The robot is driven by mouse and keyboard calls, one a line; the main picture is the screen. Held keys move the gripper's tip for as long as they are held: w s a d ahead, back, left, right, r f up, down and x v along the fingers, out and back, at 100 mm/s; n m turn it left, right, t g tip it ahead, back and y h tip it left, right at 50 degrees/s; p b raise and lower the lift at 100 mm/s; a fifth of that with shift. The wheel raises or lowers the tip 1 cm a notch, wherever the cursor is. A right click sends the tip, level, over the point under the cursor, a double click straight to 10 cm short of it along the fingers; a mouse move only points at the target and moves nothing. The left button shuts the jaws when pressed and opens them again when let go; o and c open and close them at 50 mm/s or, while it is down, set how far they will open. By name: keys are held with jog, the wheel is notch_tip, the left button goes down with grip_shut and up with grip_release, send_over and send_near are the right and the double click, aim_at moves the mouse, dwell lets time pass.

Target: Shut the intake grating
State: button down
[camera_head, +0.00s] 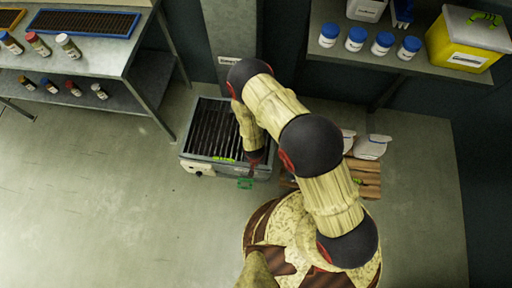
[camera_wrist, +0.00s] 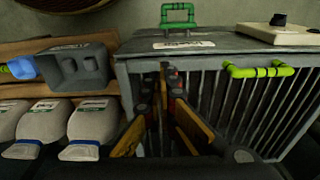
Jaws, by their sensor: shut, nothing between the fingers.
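The machine's grey housing (camera_head: 230,172) stands on the floor in the head view, left of my arm. Its intake grating (camera_head: 215,128) has dark parallel bars and a yellow-green handle (camera_head: 224,159) near its front edge. In the wrist view the bars (camera_wrist: 220,85) and this handle (camera_wrist: 258,71) are right of the fingers. I cannot tell how far the grating stands from shut. A darker green handle (camera_head: 245,183) is on the housing's front, and it also shows in the wrist view (camera_wrist: 178,13). My gripper (camera_wrist: 168,72) is shut and empty, its tips by the housing's front edge.
A pale control box with a dark knob (camera_wrist: 282,30) is on the housing's front. White sacks (camera_head: 370,147) and a grey scoop (camera_wrist: 80,68) rest on a wooden pallet (camera_head: 366,178) at the right. A bench (camera_head: 105,50) stands left. The left floor is clear.

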notch_tip(320, 180, down, 7)
jog(key=s+b, duration=0.1)
jog(key=b, duration=0.1)
jog(key=shift+s+d+f+t+b, duration=0.15)
jog(key=shift+s+f+t+b, duration=0.1)
jog(key=shift+t+b, duration=0.1)
jog(key=shift+s+d, duration=0.1)
dwell(0.4)
